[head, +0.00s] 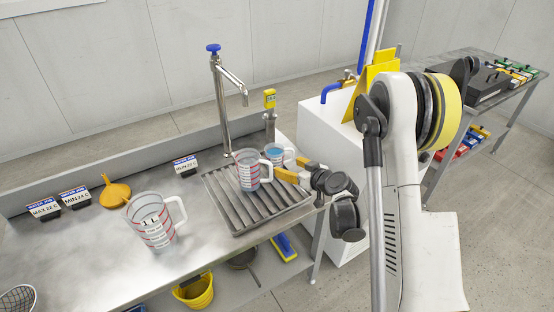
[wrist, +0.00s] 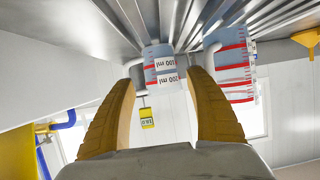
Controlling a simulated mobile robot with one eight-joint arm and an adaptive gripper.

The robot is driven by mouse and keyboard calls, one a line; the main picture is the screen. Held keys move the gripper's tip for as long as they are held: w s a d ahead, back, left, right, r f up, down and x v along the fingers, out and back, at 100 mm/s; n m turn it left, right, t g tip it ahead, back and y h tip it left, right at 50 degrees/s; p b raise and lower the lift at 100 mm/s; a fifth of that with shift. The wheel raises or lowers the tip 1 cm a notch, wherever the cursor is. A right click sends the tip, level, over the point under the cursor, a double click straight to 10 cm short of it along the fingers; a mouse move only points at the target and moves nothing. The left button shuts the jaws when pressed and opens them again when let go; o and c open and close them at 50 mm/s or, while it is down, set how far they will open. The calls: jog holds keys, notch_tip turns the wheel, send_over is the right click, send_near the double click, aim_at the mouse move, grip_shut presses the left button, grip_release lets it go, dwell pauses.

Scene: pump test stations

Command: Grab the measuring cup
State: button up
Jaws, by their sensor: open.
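Several clear measuring cups with red marks are in the head view. A large one (head: 152,226) stands on the steel bench. Another (head: 247,172) stands on the ribbed drain rack. A third (head: 276,153), holding blue liquid, is behind it at the rack's back edge. My gripper (head: 280,175) has yellow fingers and is open and empty, low over the rack's right side. In the upside-down wrist view a cup (wrist: 163,68) shows between and beyond the fingertips. Its white handle is partly hidden by the left finger. Another cup (wrist: 234,62) is right of the right finger.
The drain rack (head: 246,205) lies beneath a tall tap (head: 220,95). A yellow meter (head: 269,99) is behind the cups. A yellow funnel (head: 115,192) and label holders (head: 185,166) stand along the bench's back. A white cabinet (head: 325,130) is to the right.

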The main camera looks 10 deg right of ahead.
aim_at(280, 161)
jog(key=x, duration=0.3)
jog(key=shift+w, duration=0.15)
jog(key=b+x, duration=0.2)
jog(key=x, duration=0.2)
jog(key=shift+w+a, duration=0.2)
jog(key=shift+w, duration=0.1)
jog(key=shift+w+b, duration=0.25)
jog(key=shift+b, duration=0.05)
jog(key=shift+c, duration=0.6)
jog(key=c, duration=0.9)
